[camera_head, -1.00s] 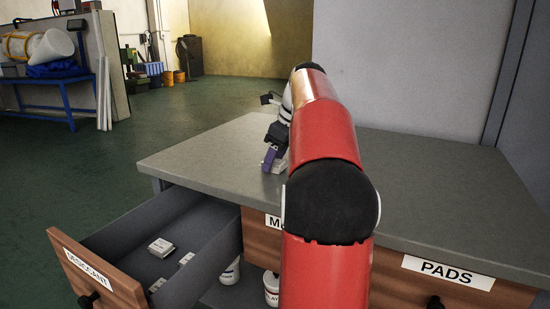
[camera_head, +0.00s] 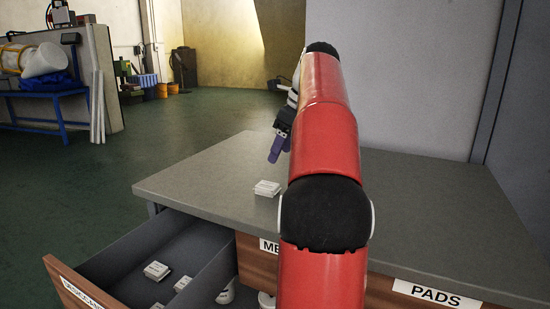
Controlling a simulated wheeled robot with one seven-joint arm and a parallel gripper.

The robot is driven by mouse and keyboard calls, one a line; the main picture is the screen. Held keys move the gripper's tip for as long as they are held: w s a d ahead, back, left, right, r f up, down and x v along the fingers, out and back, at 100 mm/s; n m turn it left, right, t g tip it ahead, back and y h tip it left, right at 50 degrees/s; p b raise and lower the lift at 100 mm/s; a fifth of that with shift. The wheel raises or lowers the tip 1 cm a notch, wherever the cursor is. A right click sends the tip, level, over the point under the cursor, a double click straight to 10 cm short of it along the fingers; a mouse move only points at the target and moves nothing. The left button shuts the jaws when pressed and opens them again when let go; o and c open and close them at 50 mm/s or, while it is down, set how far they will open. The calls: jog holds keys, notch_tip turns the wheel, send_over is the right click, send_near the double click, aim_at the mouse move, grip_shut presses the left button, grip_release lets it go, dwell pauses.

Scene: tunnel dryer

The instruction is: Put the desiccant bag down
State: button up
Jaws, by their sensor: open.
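A small white desiccant bag (camera_head: 267,188) lies flat on the grey counter top (camera_head: 215,180), left of my red arm. My gripper (camera_head: 275,157), with purple fingers, is above and a little behind the bag, apart from it. It is open and empty. My arm hides part of the gripper and the counter behind it.
The open drawer labelled DESICCANT (camera_head: 85,292) juts out at the lower left, with several white bags (camera_head: 156,270) inside. A closed drawer labelled PADS (camera_head: 435,294) is at the right. The counter's left part is otherwise clear. A wall stands behind the counter.

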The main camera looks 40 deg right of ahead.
jog(key=s+a+f+n+h, duration=0.1)
jog(key=s+a+f+n, duration=0.1)
jog(key=a+n, duration=0.6)
jog(key=s+a+f+n, duration=0.1)
jog(key=a+n, duration=0.4)
jog(key=a, duration=0.6)
jog(key=s+a+f+n, duration=0.6)
jog(key=f+n, duration=0.2)
jog(key=n, duration=0.1)
jog(key=s+a+f+n+t, duration=0.1)
jog(key=s+a+f+n, duration=0.5)
jog(key=f+n, duration=0.3)
jog(key=shift+s+a+f+t+h, duration=0.2)
jog(key=shift+s+a+t+h, duration=0.15)
jog(key=shift+s, duration=0.35)
jog(key=shift+d, duration=0.1)
